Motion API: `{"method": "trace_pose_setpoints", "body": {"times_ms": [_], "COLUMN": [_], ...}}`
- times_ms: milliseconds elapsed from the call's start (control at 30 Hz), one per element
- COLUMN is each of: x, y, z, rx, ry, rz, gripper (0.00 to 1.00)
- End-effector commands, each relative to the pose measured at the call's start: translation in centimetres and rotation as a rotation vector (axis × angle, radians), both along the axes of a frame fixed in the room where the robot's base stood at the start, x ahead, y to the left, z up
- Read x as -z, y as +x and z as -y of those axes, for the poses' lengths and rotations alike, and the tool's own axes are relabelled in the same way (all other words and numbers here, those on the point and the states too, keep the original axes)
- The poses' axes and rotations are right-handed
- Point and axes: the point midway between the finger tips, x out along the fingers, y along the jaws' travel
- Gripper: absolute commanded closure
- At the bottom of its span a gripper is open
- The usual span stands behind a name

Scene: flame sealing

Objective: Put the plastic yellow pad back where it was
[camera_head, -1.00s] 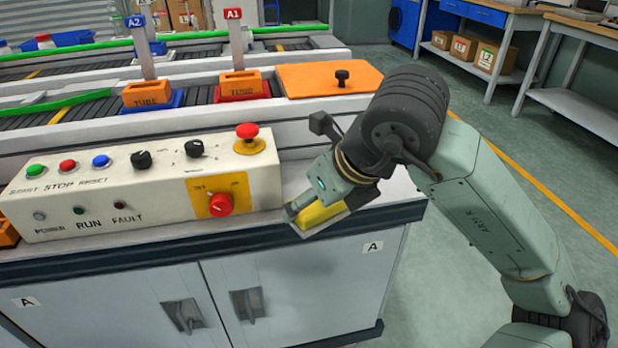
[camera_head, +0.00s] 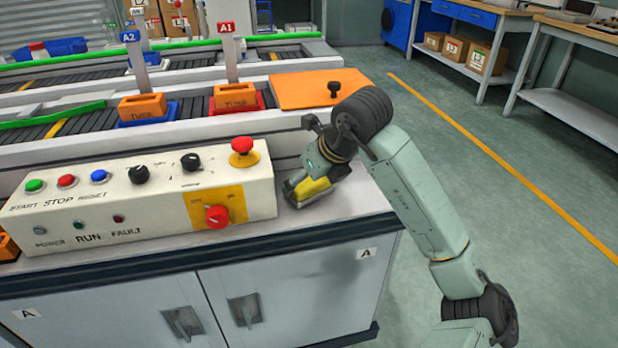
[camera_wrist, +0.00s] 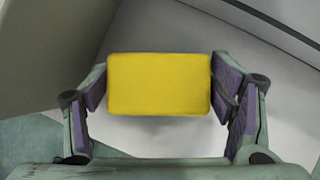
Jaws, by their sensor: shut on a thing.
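The yellow pad (camera_wrist: 160,84) is a plain rectangular block held between the two fingers of my gripper (camera_wrist: 160,90) in the wrist view. In the head view the pad (camera_head: 311,190) shows at the end of my gripper (camera_head: 308,187), low over the white cabinet top (camera_head: 340,212), just right of the control panel. My gripper is shut on the pad's two sides. I cannot tell whether the pad's underside touches the top.
The cream control panel (camera_head: 140,195) with buttons and knobs stands close left of my gripper. An orange plate with a black knob (camera_head: 318,88) lies behind. Orange tube blocks (camera_head: 235,97) sit left of it. The cabinet's right edge is near; open floor (camera_head: 520,215) lies beyond.

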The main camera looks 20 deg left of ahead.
Motion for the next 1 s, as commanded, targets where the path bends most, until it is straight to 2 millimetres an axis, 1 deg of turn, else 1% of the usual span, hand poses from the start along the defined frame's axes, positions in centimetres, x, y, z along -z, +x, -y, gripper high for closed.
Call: {"method": "trace_pose_setpoints", "body": {"times_ms": [233, 400, 433, 733, 1000], "x": [0.11, 0.61, 0.56, 0.45, 0.43], "y": [0.02, 0.01, 0.01, 0.0, 0.0], "z": [0.04, 0.05, 0.05, 0.04, 0.04], "rx": [0.001, 0.001, 0.001, 0.001, 0.001], "ry": [0.0, 0.0, 0.0, 0.0, 0.0], "rz": [0.002, 0.002, 0.002, 0.001, 0.001], "gripper": [0.5, 0.5, 0.23, 0.04, 0.04]}}
